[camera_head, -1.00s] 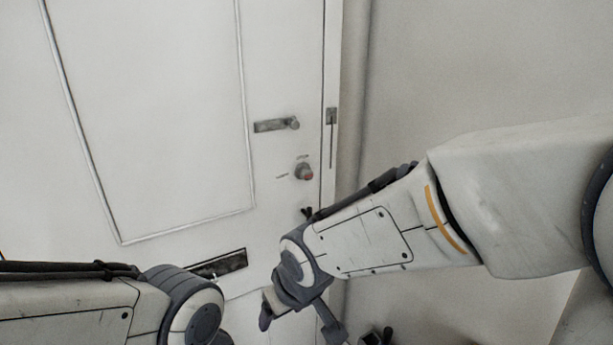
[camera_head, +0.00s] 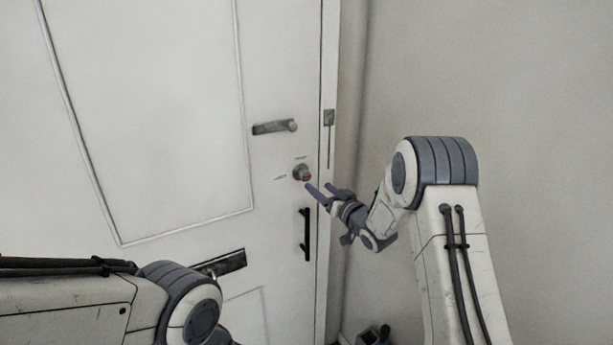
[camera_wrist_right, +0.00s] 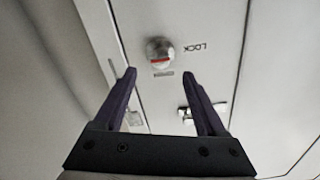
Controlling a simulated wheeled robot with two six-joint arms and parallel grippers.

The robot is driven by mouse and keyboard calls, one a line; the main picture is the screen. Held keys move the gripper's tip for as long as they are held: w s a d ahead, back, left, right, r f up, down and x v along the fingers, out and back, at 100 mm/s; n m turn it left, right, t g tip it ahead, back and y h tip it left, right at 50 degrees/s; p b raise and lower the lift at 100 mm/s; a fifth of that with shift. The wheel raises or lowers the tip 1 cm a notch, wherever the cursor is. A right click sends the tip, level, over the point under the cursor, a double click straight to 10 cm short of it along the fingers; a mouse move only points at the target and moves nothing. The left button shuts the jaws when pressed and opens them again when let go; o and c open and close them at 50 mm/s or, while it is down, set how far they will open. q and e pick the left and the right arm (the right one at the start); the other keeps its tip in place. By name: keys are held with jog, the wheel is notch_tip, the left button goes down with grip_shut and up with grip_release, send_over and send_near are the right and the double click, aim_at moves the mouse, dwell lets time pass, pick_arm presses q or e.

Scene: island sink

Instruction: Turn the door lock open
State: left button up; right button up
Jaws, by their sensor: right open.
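The door lock (camera_head: 302,172) is a round metal knob with a red mark, on the white door (camera_head: 160,110) near its right edge. It also shows in the right wrist view (camera_wrist_right: 159,52), beyond the fingertips, with the word LOCK beside it. My right gripper (camera_head: 322,189) is open and empty, just below and right of the knob, its fingers pointing at it. In the right wrist view the two fingers (camera_wrist_right: 163,80) stand apart with the knob ahead between their lines, not touching it. My left arm comes in at lower left; its gripper is out of view.
A lever handle (camera_head: 275,127) sits above the lock. A dark vertical pull handle (camera_head: 306,234) is below it, and a mail slot (camera_head: 222,263) at lower left. The door frame and a bare wall (camera_head: 500,90) are to the right.

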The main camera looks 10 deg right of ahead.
aim_at(307, 178)
jog(key=p+x, duration=0.3)
jog(key=x, duration=0.4)
jog(key=shift+x, duration=0.85)
jog(key=shift+s, duration=0.1)
grip_shut()
jog(key=shift+f, duration=0.1)
